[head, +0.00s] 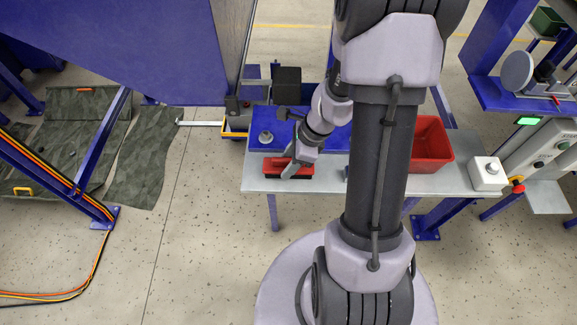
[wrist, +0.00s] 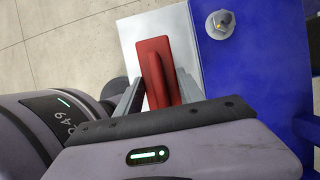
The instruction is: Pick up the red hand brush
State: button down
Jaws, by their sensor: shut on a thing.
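The red hand brush (head: 273,167) lies at the left front of the grey bench top, in front of the blue mat. In the wrist view its red handle and body (wrist: 154,66) stand between the two grey fingers. My gripper (head: 293,167) reaches down over the brush and is shut on it. The near end of the brush is hidden behind the gripper body in the wrist view. I cannot tell whether the brush is clear of the bench top.
A blue mat (head: 312,138) with a grey bolt-like part (head: 266,137) lies just behind. A red bin (head: 431,145) stands to the right behind my arm. A white box (head: 487,174) with a button stands at the right end. Blue frame posts flank the bench.

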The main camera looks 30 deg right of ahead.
aim_at(285, 158)
jog(key=shift+r+p, duration=0.35)
jog(key=shift+r, duration=0.2)
notch_tip(285, 158, up, 3)
jog(key=shift+f+p, duration=0.15)
jog(key=shift+p, duration=0.6)
jog(key=s+d, duration=0.2)
jog(key=s, duration=0.5)
jog(key=s+d+r, duration=0.1)
jog(key=s+d, duration=0.2)
jog(key=s, duration=0.5)
jog(key=shift+r+p, duration=0.15)
jog(key=shift+p, duration=0.3)
jog(key=shift+s, duration=0.1)
